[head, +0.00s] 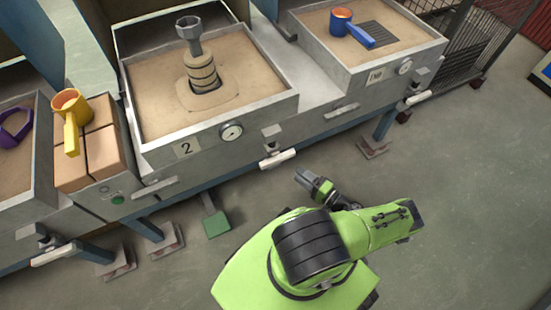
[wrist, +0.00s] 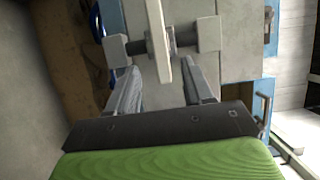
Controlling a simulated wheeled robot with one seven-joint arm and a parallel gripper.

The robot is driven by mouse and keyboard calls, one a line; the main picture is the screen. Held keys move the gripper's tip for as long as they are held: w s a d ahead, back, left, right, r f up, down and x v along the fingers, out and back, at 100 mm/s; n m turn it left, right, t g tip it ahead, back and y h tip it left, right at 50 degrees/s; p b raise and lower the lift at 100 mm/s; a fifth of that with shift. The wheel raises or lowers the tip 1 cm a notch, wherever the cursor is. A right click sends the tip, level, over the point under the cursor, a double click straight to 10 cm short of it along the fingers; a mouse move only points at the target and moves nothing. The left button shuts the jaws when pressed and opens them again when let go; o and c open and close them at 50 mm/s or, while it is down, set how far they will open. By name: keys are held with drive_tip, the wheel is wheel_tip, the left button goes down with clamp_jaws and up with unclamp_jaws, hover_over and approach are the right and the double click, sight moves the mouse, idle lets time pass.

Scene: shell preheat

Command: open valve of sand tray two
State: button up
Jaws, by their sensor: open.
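Sand tray two (head: 222,122) is a grey metal box of sand with a "2" plate (head: 186,148) and a round gauge (head: 231,132) on its front. Its valve has a pale lever (head: 278,159) lying along the front, below a grey block. My gripper (head: 303,177) is open and empty, just right of and below the lever in the head view. In the wrist view, the pale lever (wrist: 159,42) stands between the lines of the two fingers of my gripper (wrist: 163,66), with grey valve blocks on both sides. I cannot tell whether the fingers touch it.
A shell mould with a grey cup (head: 189,32) stands in tray two's sand. A yellow ladle (head: 71,108) rests on bricks at left; a blue-handled ladle (head: 347,27) lies in the right tray. A green pedal (head: 216,223) sits low under the bench.

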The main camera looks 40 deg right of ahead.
sight(281, 161)
drive_tip(key=w, duration=0.7)
drive_tip(key=w+a+b, duration=0.1)
drive_tip(key=w, duration=0.3)
drive_tip(key=shift+w+a, duration=0.1)
drive_tip(key=shift+w, duration=0.05)
drive_tip(key=shift+c, duration=0.5)
clamp_jaws()
